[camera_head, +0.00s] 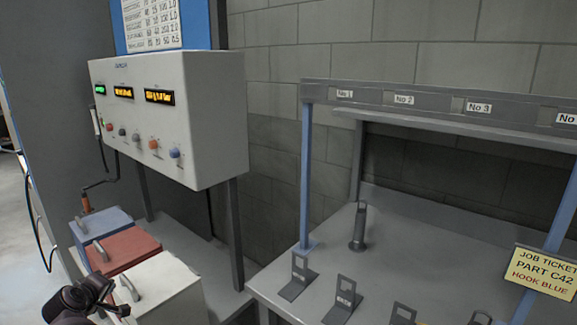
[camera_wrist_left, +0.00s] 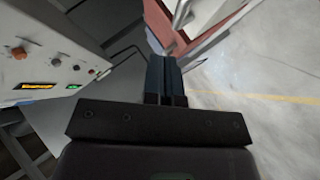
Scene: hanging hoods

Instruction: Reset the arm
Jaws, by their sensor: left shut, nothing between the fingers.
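My left gripper (camera_head: 118,300) shows at the bottom left of the head view, dark, beside the white lidded box (camera_head: 165,290). In the left wrist view its two dark fingers (camera_wrist_left: 165,62) are together and hold nothing. They point toward a red surface (camera_wrist_left: 210,20) at the top of that view. I cannot tell from these views whether the gripper touches the white box. My right gripper is in neither view.
Blue (camera_head: 98,223) and red (camera_head: 122,250) handled boxes stand behind the white one. A control panel (camera_head: 165,115) is above them. To the right, a bench (camera_head: 385,245) carries several upright metal pieces under a numbered rail (camera_head: 440,101). A job ticket (camera_head: 543,272) reads "HOOK BLUE".

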